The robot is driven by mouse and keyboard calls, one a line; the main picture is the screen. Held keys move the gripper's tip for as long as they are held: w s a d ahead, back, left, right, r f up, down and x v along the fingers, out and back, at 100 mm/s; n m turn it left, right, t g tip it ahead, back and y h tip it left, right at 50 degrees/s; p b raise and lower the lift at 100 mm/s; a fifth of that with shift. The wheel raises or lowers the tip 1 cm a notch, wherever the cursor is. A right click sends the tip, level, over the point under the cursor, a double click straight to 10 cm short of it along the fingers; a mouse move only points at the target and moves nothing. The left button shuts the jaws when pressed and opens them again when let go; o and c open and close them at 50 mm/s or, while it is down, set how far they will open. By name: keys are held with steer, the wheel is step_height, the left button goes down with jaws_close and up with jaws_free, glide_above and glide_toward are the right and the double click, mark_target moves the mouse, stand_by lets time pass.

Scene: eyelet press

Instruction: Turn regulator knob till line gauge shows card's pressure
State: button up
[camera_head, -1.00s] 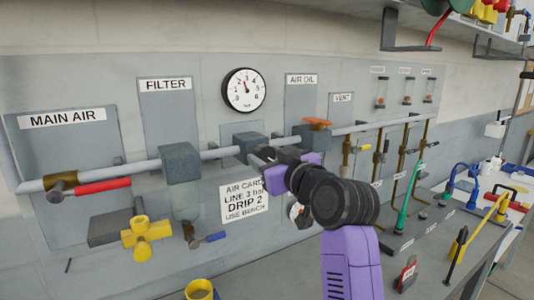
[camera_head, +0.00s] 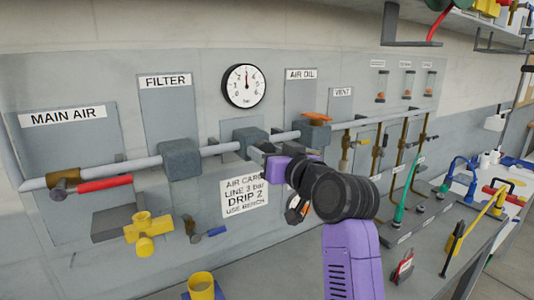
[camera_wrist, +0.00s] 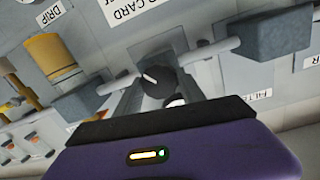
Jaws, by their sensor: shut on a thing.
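The line gauge (camera_head: 244,86) is a round white dial with a black rim. Its needle points almost straight up, at about 3. The air card (camera_head: 244,198) below it reads line 3 bar, drip 2, use bench. In the wrist view the regulator knob (camera_wrist: 158,82) is black with a white mark, which is tilted. My gripper (camera_wrist: 166,88) has a finger on each side of the knob and is shut on it. In the head view my gripper (camera_head: 268,156) is below the grey regulator block (camera_head: 250,140), and the knob is hidden by it.
Brown drop pipes stand at right.

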steer(key=shift+f, duration=0.15)
steer(key=o, duration=1.4)
steer(key=shift+c, duration=0.2)
steer(key=b+v, duration=0.2)
steer(key=v, duration=0.5)
steer(key=shift+s+d, duration=0.25)
steer(key=shift+s, duration=0.05)
steer(key=shift+r, duration=0.2)
